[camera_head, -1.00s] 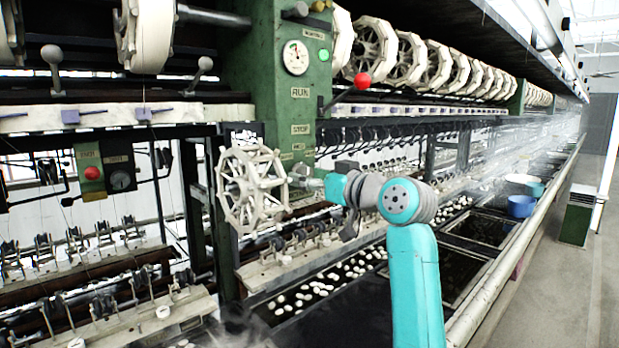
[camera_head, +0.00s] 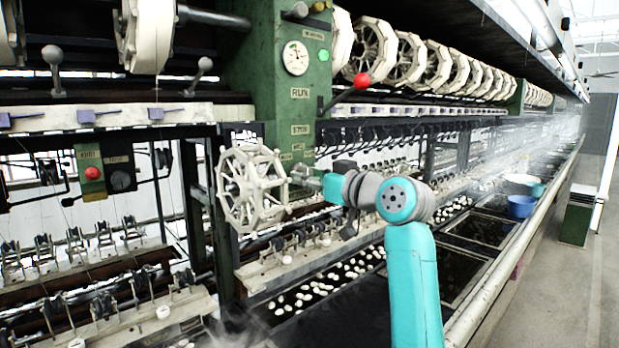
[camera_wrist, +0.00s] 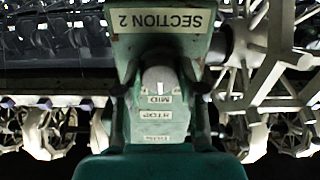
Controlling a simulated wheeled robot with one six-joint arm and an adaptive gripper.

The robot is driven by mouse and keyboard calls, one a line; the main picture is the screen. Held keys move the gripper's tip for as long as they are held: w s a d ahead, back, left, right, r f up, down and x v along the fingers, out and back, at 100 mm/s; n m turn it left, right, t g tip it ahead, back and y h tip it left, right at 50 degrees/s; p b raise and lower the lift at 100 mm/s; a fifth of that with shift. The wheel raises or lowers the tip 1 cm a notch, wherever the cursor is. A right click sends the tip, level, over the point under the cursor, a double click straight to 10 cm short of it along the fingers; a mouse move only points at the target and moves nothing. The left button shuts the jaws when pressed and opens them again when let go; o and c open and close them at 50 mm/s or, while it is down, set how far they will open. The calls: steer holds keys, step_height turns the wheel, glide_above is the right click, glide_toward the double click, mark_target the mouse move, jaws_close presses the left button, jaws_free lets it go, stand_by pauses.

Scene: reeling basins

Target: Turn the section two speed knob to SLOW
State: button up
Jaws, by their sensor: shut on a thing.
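The section two speed knob (camera_wrist: 160,78) is a pale round knob with a white pointer mark, on the green column (camera_head: 290,90). It shows in the wrist view, which is upside down, below the SECTION 2 plate (camera_wrist: 160,20). Its mark points toward the MID label (camera_wrist: 160,99). My gripper (camera_head: 298,174) is at the column's lower face, beside the spoked handwheel (camera_head: 250,190), and hides the knob in the head view. In the wrist view my gripper (camera_wrist: 160,70) is shut on the knob; its fingers are hard to make out. No SLOW label is readable.
A red-balled lever (camera_head: 362,81) sticks out from the column above my arm. STOP (camera_head: 299,129) and RUN plates are on the column. Basins with white cocoons (camera_head: 320,292) lie below.

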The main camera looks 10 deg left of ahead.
steer(key=shift+w+r+n, duration=0.1)
steer(key=shift+r+n, duration=0.05)
steer(key=shift+n, duration=4.05)
steer(key=o, duration=1.1)
steer(key=shift+a, duration=0.1)
steer(key=shift+o, duration=0.2)
steer(key=v, duration=1.2)
